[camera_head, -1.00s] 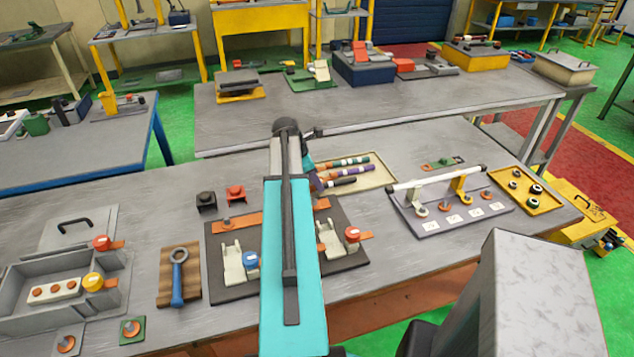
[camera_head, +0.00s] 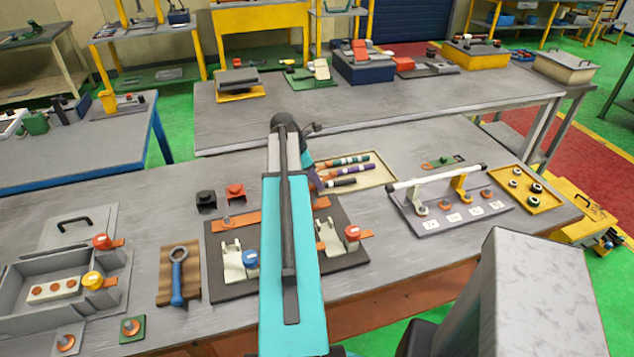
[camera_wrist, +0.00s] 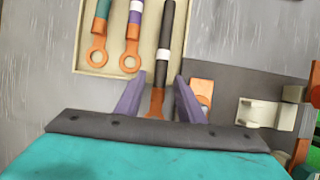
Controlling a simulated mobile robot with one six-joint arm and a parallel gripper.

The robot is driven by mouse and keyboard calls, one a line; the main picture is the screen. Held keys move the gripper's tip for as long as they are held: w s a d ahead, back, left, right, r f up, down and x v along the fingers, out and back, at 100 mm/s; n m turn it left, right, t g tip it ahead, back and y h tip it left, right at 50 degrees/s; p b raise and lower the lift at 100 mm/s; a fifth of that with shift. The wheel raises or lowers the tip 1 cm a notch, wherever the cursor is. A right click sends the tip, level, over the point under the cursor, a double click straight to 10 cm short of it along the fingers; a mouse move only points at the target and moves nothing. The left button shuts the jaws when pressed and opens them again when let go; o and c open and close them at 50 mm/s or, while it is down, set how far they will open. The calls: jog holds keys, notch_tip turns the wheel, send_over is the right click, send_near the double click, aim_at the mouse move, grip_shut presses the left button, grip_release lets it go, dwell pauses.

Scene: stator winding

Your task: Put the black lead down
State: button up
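The black lead (camera_wrist: 164,50) with a white band and a copper eyelet lies at the right side of the cream tray, beside a purple lead (camera_wrist: 134,30) and a green lead (camera_wrist: 102,30). In the head view the black lead (camera_head: 341,183) lies nearest the tray's front edge. My gripper (camera_wrist: 160,80) has its two purple fingers on either side of the black lead's eyelet end, with gaps visible, so it looks open. The eyelet's tip is partly hidden by my wrist. In the head view my arm mostly hides the gripper.
The cream tray (camera_head: 383,181) sits on the grey bench. A dark fixture plate (camera_head: 222,288) with cream brackets is in front. A rack with a white bar (camera_head: 437,178) stands to the right. Black and red blocks (camera_head: 206,199) are to the left. Bare bench lies behind the tray.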

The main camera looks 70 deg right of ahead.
jog(key=b+v, duration=0.2)
jog(key=v, duration=0.9)
dwell(0.8)
